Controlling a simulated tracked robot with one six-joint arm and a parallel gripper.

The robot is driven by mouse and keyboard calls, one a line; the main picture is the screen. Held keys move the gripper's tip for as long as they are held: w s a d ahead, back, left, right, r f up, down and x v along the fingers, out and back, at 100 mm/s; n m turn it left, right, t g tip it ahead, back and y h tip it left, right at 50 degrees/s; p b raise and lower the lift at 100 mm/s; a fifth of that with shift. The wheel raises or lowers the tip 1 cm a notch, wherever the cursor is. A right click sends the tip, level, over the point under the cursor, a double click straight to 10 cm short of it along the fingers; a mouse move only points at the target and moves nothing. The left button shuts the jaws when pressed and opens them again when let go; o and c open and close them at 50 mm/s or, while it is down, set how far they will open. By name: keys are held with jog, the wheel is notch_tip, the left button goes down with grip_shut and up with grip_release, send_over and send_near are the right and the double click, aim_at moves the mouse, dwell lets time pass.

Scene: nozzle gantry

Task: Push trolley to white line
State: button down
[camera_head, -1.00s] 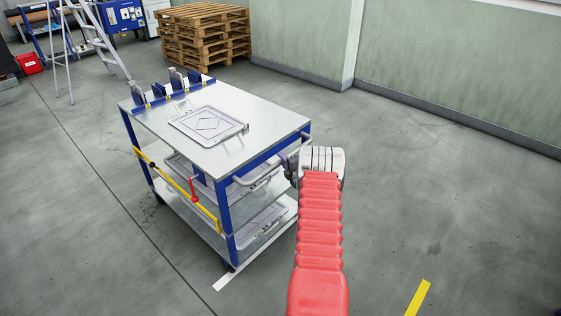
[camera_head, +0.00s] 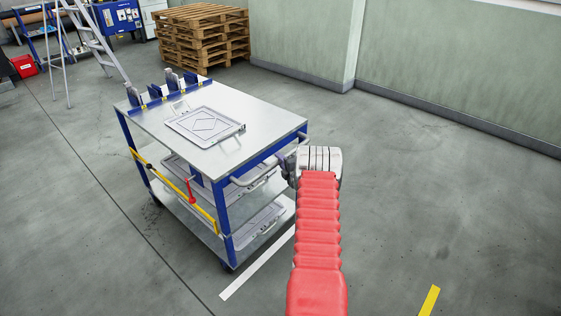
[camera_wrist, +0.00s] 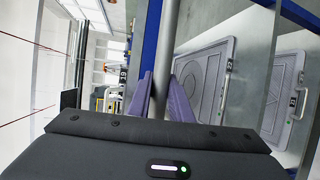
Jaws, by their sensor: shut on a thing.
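The trolley (camera_head: 228,155) stands left of centre in the head view, with a silver top, blue posts and two lower shelves. A flat grey plate (camera_head: 205,126) lies on its top. The white line (camera_head: 257,268) lies on the floor beside the trolley's near lower end, partly hidden by the trolley and my arm. My gripper (camera_wrist: 161,95) is shut on the trolley's push handle (camera_wrist: 168,45), a grey bar between the purple fingers in the wrist view.
A yellow floor mark (camera_head: 429,300) lies at the lower right. Stacked wooden pallets (camera_head: 201,33) stand behind the trolley near the wall (camera_head: 455,65). A stepladder (camera_head: 90,35) and a red box (camera_head: 24,66) are at the upper left. Floor to the right is clear.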

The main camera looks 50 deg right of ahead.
jog(key=c, duration=1.9)
grip_release()
jog(key=shift+w+a+f, duration=0.1)
jog(key=shift+f, duration=0.15)
jog(key=shift+o, duration=1.4)
jog(key=shift+r, duration=0.15)
jog(key=v, duration=1.3)
jog(key=shift+s, duration=0.35)
jog(key=shift+n, duration=0.3)
